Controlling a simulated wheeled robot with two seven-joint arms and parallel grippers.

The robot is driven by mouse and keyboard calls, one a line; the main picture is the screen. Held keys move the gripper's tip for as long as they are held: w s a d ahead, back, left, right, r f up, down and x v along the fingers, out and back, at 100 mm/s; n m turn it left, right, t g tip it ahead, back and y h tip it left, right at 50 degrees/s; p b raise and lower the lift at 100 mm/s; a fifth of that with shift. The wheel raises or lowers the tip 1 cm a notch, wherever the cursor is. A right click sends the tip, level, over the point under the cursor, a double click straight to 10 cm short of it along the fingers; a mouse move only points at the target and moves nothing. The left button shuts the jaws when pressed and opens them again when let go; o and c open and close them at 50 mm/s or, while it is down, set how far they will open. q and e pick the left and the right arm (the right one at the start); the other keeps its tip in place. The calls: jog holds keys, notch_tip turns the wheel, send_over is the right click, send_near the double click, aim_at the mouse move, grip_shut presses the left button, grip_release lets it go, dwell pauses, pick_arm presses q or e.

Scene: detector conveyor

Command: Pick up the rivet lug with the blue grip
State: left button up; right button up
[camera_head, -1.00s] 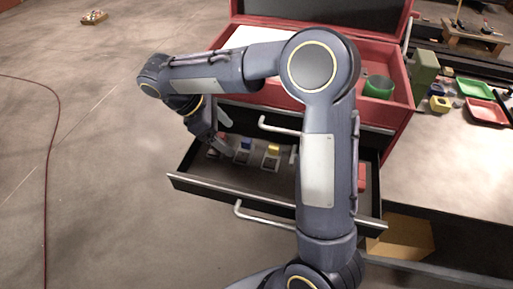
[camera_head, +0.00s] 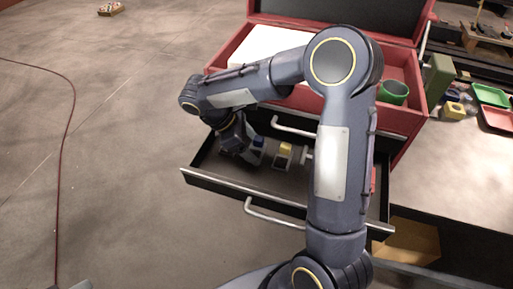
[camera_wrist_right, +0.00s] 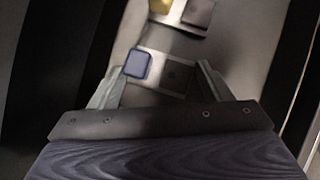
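The rivet lug with the blue grip (camera_head: 258,142) lies in the open drawer (camera_head: 240,187), partly hidden by my right gripper in the head view. In the right wrist view its blue grip (camera_wrist_right: 137,64) sits on the left end of a grey plate. My right gripper (camera_wrist_right: 158,72) is open, with one finger on each side of the lug's near part; contact cannot be told. It reaches down into the drawer's left part in the head view (camera_head: 246,156). A lug with a yellow grip (camera_head: 285,149) lies to the right of the blue one. My left gripper does not show.
The red tool chest (camera_head: 408,122) stands behind the drawer, with a green cup (camera_head: 393,92) in its top. The drawer's walls are close around my right gripper. A worktop with a red tray (camera_head: 497,118) and a green tray (camera_head: 491,95) is at the right.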

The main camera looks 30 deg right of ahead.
aim_at(251, 149)
jog(key=shift+c, duration=0.4)
jog(key=shift+r, duration=0.1)
jog(key=shift+c, duration=0.5)
jog(key=shift+r, duration=0.25)
notch_tip(251, 149, up, 2)
jog(key=shift+r, duration=0.15)
jog(key=w+a+r, duration=0.1)
jog(key=a+r, duration=0.2)
jog(key=w+a+r+b, duration=0.1)
jog(key=a+r, duration=0.1)
jog(key=a, duration=0.2)
jog(key=a+r, duration=0.3)
jog(key=a, duration=0.1)
jog(key=shift+w+r, duration=0.35)
jog(key=shift+w, duration=0.05)
jog(key=shift+w+a+r+p, duration=0.2)
jog(key=shift+a+r, duration=0.1)
jog(key=shift+a, duration=0.2)
jog(key=shift+w+a+r+p, duration=0.15)
jog(key=shift+a+r, duration=0.15)
jog(key=shift+a, duration=0.15)
jog(key=shift+c, duration=1)
jog(key=shift+a, duration=0.35)
